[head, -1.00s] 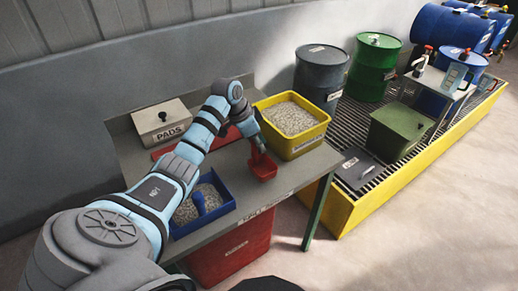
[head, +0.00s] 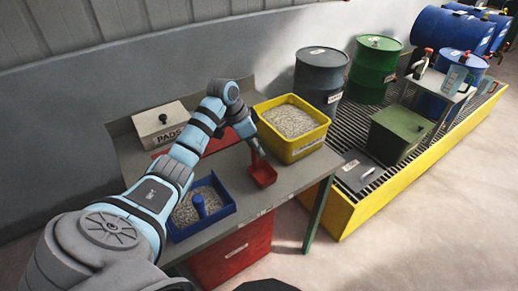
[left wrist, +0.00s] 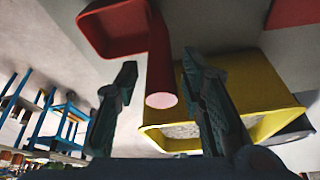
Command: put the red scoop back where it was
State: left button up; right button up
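The red scoop (head: 263,174) is at the right part of the grey bench, in front of the yellow bin, with its handle up toward my left gripper (head: 254,144). In the left wrist view the scoop's pan (left wrist: 112,30) is at the top, and its handle (left wrist: 160,65) points between the fingers of my left gripper (left wrist: 160,88). The fingers are spread, with a visible gap on both sides of the handle. I cannot tell whether the pan rests fully on the bench. My right gripper is not in view.
The yellow bin (head: 322,132) of granules stands right behind the scoop. A blue tray (head: 228,208) with granules and a blue-handled thing is at front left. A PADS box (head: 160,120) and a red flat surface (head: 222,141), partly hidden by my arm, lie behind.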

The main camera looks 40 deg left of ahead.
pick_arm(q)
jog(key=p+v, duration=0.1)
jog(key=v, duration=0.8)
jog(key=shift+r, duration=0.25)
jog(key=shift+s+a, duration=0.1)
